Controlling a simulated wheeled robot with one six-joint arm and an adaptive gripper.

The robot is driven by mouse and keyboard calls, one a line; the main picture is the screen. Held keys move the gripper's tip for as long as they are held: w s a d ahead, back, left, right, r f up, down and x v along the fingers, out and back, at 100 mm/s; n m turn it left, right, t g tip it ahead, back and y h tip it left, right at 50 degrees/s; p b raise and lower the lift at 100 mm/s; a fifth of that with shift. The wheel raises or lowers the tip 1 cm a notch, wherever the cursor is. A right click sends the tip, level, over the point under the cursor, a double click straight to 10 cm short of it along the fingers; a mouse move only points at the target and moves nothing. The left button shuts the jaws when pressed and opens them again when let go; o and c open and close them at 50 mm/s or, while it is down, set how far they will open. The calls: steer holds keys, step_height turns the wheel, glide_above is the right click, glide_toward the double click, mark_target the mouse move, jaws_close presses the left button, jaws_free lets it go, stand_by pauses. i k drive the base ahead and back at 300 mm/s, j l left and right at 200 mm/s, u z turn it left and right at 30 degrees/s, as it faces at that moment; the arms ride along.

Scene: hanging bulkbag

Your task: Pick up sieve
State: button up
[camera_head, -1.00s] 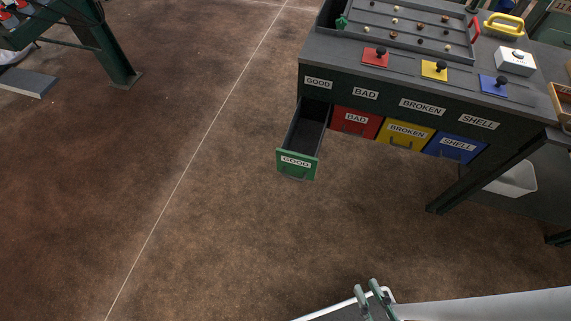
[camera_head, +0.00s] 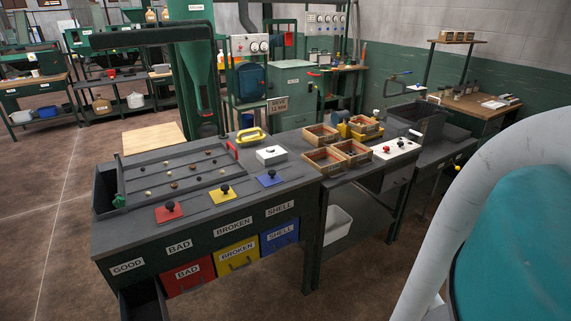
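Several small square wooden-framed boxes stand on the right part of the dark workbench. One is at the front left (camera_head: 326,170), one behind it (camera_head: 321,143) and one to its right (camera_head: 359,162). Another wooden box (camera_head: 363,127) sits further back, at a yellow object. They look like possible sieves, but I cannot tell at this size whether their bottoms are mesh. My gripper is not in view. A large white and teal part of my arm fills the right edge and hides what lies behind it.
The workbench (camera_head: 250,205) holds a sorting tray (camera_head: 140,170), red (camera_head: 168,213), yellow (camera_head: 222,196) and blue (camera_head: 270,179) knobbed plates, a white box (camera_head: 271,155) and a yellow handle (camera_head: 250,135). A drawer (camera_head: 143,300) is open at lower left. Floor at left is clear.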

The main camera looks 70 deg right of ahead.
mark_target(363, 124)
steer(key=z, duration=2.3)
steer(key=i+l, duration=0.5)
steer(key=i, duration=0.15)
steer(key=i+l, duration=0.45)
steer(key=i, duration=0.15)
steer(key=i+l, duration=0.5)
steer(key=i, duration=0.3)
steer(key=i+j, duration=0.3)
steer(key=i+z, duration=0.05)
steer(key=i, duration=0.05)
